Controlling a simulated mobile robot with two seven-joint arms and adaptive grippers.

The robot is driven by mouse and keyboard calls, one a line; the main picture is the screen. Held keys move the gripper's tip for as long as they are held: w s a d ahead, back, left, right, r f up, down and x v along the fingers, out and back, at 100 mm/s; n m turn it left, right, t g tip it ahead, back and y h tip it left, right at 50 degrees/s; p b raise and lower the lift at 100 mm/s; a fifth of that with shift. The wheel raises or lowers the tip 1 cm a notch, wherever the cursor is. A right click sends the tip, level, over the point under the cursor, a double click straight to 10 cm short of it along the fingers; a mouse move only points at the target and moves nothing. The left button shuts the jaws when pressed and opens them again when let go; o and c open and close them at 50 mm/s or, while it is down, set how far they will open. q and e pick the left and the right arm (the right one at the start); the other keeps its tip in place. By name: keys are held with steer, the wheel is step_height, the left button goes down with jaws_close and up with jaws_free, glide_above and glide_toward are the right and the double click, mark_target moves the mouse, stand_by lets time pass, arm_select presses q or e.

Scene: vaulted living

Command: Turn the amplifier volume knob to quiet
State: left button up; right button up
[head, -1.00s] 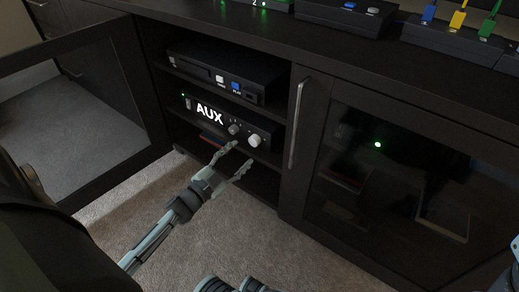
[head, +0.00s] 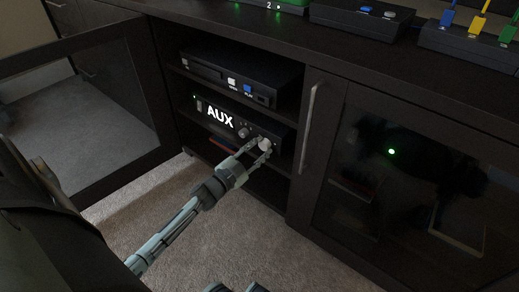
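The amplifier (head: 213,127) is a black box with a lit AUX display on a shelf of the dark cabinet. A smaller knob (head: 244,132) and a larger pale knob (head: 265,143) sit at the right of its front. My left gripper (head: 259,151) reaches up to the larger knob, with a finger on either side of it and a little below. The fingers are apart; I cannot tell whether they touch the knob. No volume marking is readable.
The cabinet's left glass door (head: 85,110) stands open; the right glass door (head: 375,170) is closed, with a long handle (head: 306,128). A black player (head: 240,77) sits on the shelf above. Several devices line the top. Carpet (head: 200,245) is clear in front.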

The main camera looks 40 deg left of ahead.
arm_select(q)
steer(key=c, duration=0.3)
steer(key=shift+r+n+p, duration=0.15)
steer(key=shift+n+p, duration=0.45)
steer(key=shift+p, duration=0.1)
steer(key=shift+c, duration=0.2)
steer(key=o, duration=1.2)
steer(key=shift+c, duration=0.2)
steer(key=s+a, duration=0.1)
steer(key=s, duration=1.1)
